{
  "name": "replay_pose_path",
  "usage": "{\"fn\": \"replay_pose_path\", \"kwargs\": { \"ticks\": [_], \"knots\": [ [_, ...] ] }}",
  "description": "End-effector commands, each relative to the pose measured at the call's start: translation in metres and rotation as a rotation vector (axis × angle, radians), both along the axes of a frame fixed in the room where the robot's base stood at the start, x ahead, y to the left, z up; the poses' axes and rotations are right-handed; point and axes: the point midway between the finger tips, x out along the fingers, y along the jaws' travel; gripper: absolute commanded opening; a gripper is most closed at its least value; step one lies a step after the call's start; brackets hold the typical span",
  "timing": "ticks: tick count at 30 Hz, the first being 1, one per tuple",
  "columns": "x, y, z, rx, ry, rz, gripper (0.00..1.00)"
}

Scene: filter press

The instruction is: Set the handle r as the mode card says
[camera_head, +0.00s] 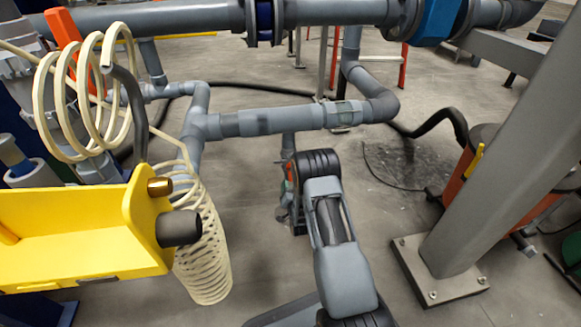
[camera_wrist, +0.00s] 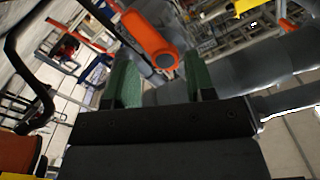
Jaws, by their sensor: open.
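An orange lever handle (camera_wrist: 148,38) with a rounded hub end shows in the wrist view, just beyond and between my fingertips. I cannot tell whether it is handle r. My gripper (camera_wrist: 161,65) is open, its two green fingers apart with nothing clearly held between them. In the head view my arm reaches forward at the centre, and its own links largely hide my gripper. A small orange patch shows beside my wrist there, below the grey pipe. Another orange handle (camera_head: 62,28) stands at the upper left of the head view. I see no readable mode card.
A grey horizontal pipe (camera_head: 265,121) crosses just beyond my arm. A yellow bracket (camera_head: 75,238) and a coiled cream hose (camera_head: 205,258) stand at the left. A thick grey post (camera_head: 490,175) stands at the right. Floor between arm and post is clear.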

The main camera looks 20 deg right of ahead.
Motion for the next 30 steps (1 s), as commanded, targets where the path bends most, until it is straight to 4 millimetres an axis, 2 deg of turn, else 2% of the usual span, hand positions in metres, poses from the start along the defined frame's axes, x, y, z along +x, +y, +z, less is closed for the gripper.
{"fn": "replay_pose_path", "kwargs": {
  "ticks": [3,8,12,18,24,30],
  "knots": [
    [-0.002,-0.008,-0.004,-0.201,0.042,-0.002,0.5],
    [0.0,-0.016,-0.007,-0.44,0.088,-0.001,0.5],
    [0.03,-0.021,-0.007,-0.43,0.085,0.001,0.5],
    [0.057,-0.027,-0.007,-0.428,0.085,0.0,0.5],
    [0.069,-0.029,-0.007,-0.426,0.087,0.0,0.5],
    [0.071,-0.03,-0.007,-0.426,0.088,0.001,0.5]
  ]
}}
